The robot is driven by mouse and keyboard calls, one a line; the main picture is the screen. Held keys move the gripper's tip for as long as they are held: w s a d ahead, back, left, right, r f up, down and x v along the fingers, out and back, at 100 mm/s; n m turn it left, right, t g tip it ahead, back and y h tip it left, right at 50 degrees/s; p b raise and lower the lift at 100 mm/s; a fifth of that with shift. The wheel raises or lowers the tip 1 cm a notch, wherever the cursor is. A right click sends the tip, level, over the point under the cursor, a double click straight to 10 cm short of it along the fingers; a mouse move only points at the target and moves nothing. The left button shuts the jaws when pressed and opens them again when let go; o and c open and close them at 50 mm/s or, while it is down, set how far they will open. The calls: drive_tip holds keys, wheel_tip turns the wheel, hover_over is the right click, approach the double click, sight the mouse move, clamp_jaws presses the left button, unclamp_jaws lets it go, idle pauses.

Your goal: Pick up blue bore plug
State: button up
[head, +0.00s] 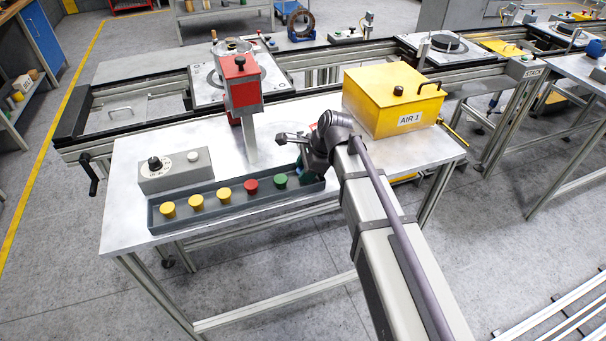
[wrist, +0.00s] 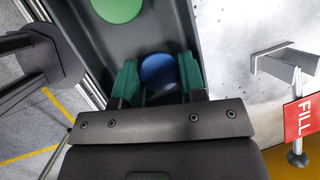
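The blue bore plug (wrist: 159,72) is round and lies between my gripper's two green fingers in the wrist view. My gripper (wrist: 158,80) has a finger close on each side of it. I cannot tell whether the fingers press on the plug or stand just clear of it. In the head view my gripper (head: 292,160) is down at the right end of the grey tray (head: 240,206). The arm hides most of the blue plug there. The plug appears to be in or just over the tray.
In the tray stand a green plug (head: 281,181), a red plug (head: 251,184) and several yellow ones (head: 224,194). A red-headed post (head: 241,85) rises behind the tray. A yellow box (head: 392,100) stands right of my arm, a grey control box (head: 175,170) at left.

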wheel_tip(320, 180, up, 10)
drive_tip(key=p, duration=1)
